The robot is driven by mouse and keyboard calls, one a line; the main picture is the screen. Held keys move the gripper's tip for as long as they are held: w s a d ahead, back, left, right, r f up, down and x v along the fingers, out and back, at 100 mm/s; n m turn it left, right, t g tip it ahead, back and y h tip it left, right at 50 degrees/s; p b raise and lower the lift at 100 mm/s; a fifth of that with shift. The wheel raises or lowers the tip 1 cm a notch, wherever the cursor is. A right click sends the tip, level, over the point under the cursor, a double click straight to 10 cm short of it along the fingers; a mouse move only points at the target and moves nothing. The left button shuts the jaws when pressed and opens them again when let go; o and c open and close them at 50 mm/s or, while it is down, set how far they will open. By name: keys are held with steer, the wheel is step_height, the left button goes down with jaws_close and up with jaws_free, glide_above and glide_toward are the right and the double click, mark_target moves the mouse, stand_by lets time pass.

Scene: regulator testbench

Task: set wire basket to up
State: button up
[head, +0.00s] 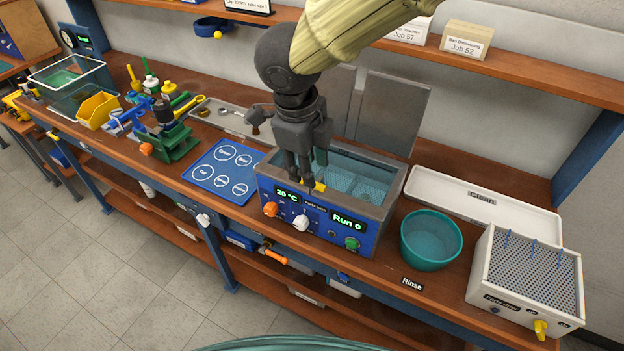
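A blue bath unit (268,198) stands on the bench with its grey lid raised behind. Its open basin holds clear blue liquid. A wire-mesh basket (368,189) sits low in the basin, seen through the liquid. A small yellow tab (319,187) shows at the front rim of the basin; it may be the basket's handle. My gripper (306,176) points down over the left front part of the basin, with its fingertips next to the yellow tab. The gripper's body hides the basin's left side. Whether the fingers touch or hold the tab cannot be made out.
A teal rinse bowl (431,240), a long white tray (484,204) and a white perforated rack (525,276) stand to the right. A blue mat with circles (222,172) lies to the left. Beyond it are a green fixture and yellow bin (98,110). A shelf runs above.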

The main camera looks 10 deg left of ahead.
steer(key=shift+w+d+f+p, duration=0.1)
steer(key=shift+w+f+p, duration=0.1)
steer(key=shift+f, duration=0.9)
steer(key=shift+w+d+f+p, duration=0.1)
steer(key=shift+w+f, duration=0.1)
steer(key=shift+f, duration=0.95)
steer(key=shift+w+f+p, duration=0.15)
steer(key=shift+w+f, duration=0.05)
steer(key=shift+f, duration=0.9)
jaws_close()
steer(key=shift+r, duration=0.1)
